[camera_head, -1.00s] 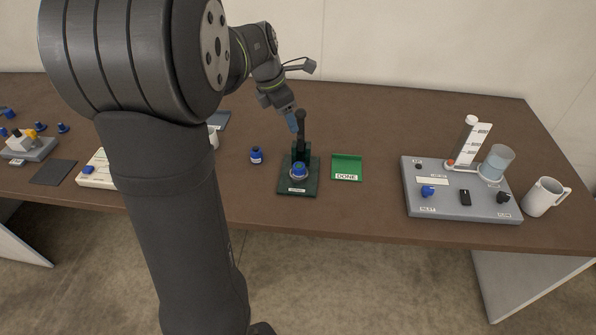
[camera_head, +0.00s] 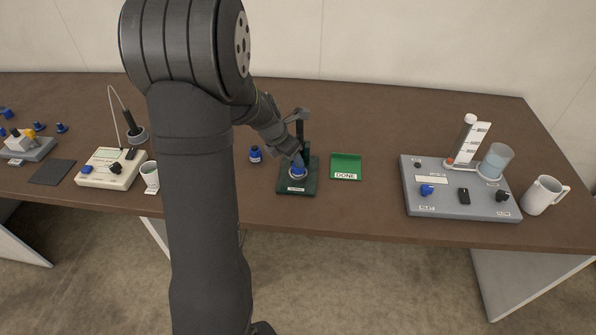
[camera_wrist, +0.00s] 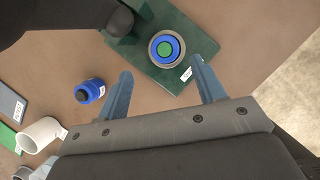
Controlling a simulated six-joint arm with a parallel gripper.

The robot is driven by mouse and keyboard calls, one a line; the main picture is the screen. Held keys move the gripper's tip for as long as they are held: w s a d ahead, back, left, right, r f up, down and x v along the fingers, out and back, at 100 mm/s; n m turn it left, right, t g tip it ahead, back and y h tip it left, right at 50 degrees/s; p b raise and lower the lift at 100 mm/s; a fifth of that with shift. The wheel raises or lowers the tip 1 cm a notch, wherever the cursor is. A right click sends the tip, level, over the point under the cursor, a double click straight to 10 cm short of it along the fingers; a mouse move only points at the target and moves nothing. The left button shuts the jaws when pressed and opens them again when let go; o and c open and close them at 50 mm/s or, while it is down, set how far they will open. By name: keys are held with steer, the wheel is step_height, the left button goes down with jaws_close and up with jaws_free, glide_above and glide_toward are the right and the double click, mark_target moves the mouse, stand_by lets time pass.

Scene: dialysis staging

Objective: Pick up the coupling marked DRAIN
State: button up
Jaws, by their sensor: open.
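I cannot read the word DRAIN on any part. A blue coupling with a dark top and a small label (camera_head: 256,155) stands alone on the table, left of the dark green stand (camera_head: 297,190). It also shows in the wrist view (camera_wrist: 90,91), outside my left finger. A round blue piece with a green centre (camera_wrist: 166,49) sits in a pale ring on the stand. My gripper (camera_head: 298,162) is over the stand, largely covering that blue piece in the head view. In the wrist view my gripper (camera_wrist: 160,70) is open, its fingertips apart near this piece, nothing held.
A green tray marked DONE (camera_head: 346,160) lies right of the stand. The stand's dark upright post (camera_head: 304,122) rises close behind my gripper. A grey panel (camera_head: 440,210) with knobs and a white mug (camera_head: 544,196) are at the right. A white cup (camera_head: 150,177) stands left.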

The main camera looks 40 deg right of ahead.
mark_target(298, 170)
steer(key=shift+s+x, duration=0.2)
steer(key=shift+x, duration=1.2)
steer(key=shift+s+x, duration=0.2)
steer(key=shift+x, duration=1.2)
steer(key=c, duration=1.2)
